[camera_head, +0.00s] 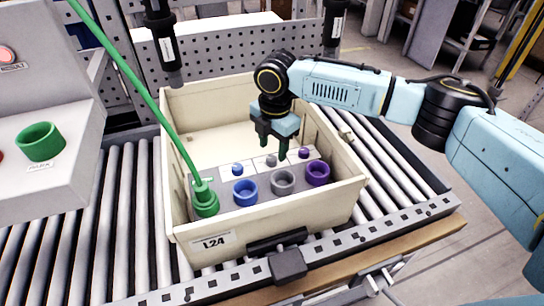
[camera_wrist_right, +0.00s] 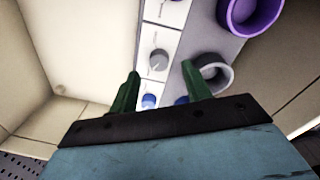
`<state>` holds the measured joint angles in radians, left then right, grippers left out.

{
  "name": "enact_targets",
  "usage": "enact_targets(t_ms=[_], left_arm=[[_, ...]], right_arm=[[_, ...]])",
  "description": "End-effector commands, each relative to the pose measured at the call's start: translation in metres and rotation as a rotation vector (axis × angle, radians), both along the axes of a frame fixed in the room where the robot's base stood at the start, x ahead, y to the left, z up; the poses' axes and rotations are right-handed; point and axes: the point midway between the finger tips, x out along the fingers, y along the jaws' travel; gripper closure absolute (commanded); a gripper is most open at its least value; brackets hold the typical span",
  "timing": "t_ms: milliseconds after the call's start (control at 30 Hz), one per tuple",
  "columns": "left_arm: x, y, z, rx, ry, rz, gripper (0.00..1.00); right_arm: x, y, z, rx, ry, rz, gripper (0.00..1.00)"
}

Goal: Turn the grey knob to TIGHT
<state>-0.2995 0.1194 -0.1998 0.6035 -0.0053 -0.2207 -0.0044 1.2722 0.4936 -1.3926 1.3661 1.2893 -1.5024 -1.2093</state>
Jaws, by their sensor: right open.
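The grey knob (camera_head: 271,159) is a small round dial on a white label plate, on the grey panel (camera_head: 222,192) inside a cream crate. In the right wrist view the grey knob (camera_wrist_right: 160,60) appears between the two fingertips, with a thin line on the plate beside it. Any lettering there is too small to read. My right gripper (camera_head: 274,143) points down over the knob; its dark green fingers are open and apart, and it shows again in the right wrist view (camera_wrist_right: 160,70). I cannot tell whether the fingers touch the knob. My left gripper is out of view.
A blue knob (camera_head: 237,169) and a purple knob (camera_head: 303,153) flank the grey one. Blue (camera_head: 245,195), grey (camera_head: 284,184) and purple (camera_head: 317,174) round sockets sit in front. A green plug with cable (camera_head: 204,201) stands left. The crate (camera_head: 335,206) walls surround everything, on rollers.

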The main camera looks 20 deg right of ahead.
Motion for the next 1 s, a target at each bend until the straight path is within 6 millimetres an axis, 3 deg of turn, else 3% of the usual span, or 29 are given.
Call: enact_targets(t_ms=[100, 233, 600, 933, 1000], left_arm=[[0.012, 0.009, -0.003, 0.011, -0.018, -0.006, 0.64], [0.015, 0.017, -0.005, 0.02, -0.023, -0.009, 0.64], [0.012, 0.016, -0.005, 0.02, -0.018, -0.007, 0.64], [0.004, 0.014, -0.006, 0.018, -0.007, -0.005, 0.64], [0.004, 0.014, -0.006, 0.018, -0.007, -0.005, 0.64]], right_arm=[[0.001, 0.001, -0.02, 0.0, 0.0, 0.0, 0.52], [0.001, 0.001, -0.032, 0.0, 0.0, -0.001, 0.52], [0.002, 0.001, -0.037, 0.0, -0.001, 0.0, 0.52], [0.002, 0.001, -0.037, 0.0, -0.001, 0.0, 0.94], [0.002, 0.001, -0.037, 0.0, -0.001, 0.0, 0.96]])
